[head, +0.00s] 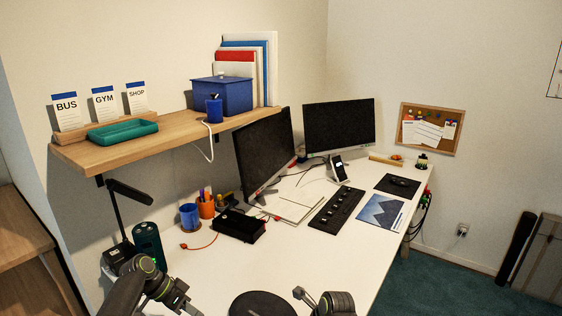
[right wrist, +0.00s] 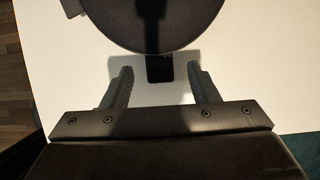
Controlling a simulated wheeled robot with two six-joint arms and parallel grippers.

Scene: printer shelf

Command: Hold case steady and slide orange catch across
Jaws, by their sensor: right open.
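A black case (head: 238,225) lies on the white desk, left of the middle in the head view. A small red-orange spot shows by its right end; I cannot tell whether it is the catch. My left arm comes in at the lower left, and its gripper end (head: 182,298) is over the near part of the desk, apart from the case. Its fingers are too unclear to read. My right gripper (right wrist: 160,85) is open and empty in the right wrist view, with white surface beyond its fingers. My right arm shows at the bottom of the head view, apart from the case.
A blue cup (head: 190,217) and an orange pen cup (head: 206,206) stand left of the case. A wooden shelf (head: 170,137) hangs above.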

